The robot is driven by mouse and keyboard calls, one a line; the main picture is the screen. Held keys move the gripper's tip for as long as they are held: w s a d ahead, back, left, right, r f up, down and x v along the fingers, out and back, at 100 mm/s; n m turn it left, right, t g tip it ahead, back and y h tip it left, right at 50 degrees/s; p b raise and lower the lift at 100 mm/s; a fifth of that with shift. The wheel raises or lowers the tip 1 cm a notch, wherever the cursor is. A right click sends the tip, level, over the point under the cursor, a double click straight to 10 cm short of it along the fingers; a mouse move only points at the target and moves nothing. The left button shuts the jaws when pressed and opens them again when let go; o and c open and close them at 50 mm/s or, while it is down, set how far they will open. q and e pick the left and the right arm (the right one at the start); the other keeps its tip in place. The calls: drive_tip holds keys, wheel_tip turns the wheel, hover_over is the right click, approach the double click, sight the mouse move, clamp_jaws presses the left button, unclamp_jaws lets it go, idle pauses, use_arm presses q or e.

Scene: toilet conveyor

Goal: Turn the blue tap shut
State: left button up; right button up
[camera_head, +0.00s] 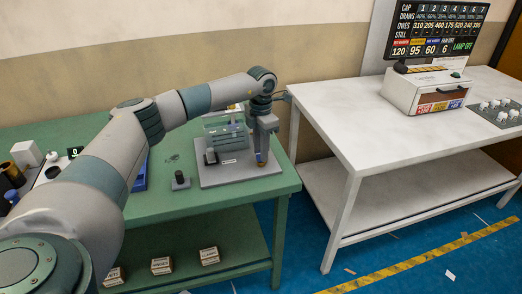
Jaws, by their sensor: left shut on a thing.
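My left arm comes in from the left and reaches over the green table to a grey base plate (212,175). My left gripper (262,154) points down at the plate's right side. It is shut on a small fitting there, which I take to be the blue tap; the fingers hide most of it. A small brownish part shows just under the fingertips. I cannot tell how far the tap is turned. A clear box-like apparatus (224,137) stands on the plate, left of the gripper. My right gripper is not in view.
A small dark block with a knob (180,181) sits left of the plate. Dark cylinders and a white box (26,154) stand at the far left. A white table (340,115) with a control box (425,91) is on the right, beyond a gap. Several labelled blocks lie on the lower shelf.

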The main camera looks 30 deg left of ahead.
use_arm(q)
drive_tip(key=shift+r, duration=0.1)
drive_tip(key=o, duration=1)
drive_tip(key=shift+o, duration=0.2)
drive_tip(key=shift+r, duration=0.5)
wheel_tip(320, 180, up, 16)
drive_tip(key=b, duration=0.3)
drive_tip(key=shift+r+b, duration=0.2)
drive_tip(key=shift+b, duration=0.1)
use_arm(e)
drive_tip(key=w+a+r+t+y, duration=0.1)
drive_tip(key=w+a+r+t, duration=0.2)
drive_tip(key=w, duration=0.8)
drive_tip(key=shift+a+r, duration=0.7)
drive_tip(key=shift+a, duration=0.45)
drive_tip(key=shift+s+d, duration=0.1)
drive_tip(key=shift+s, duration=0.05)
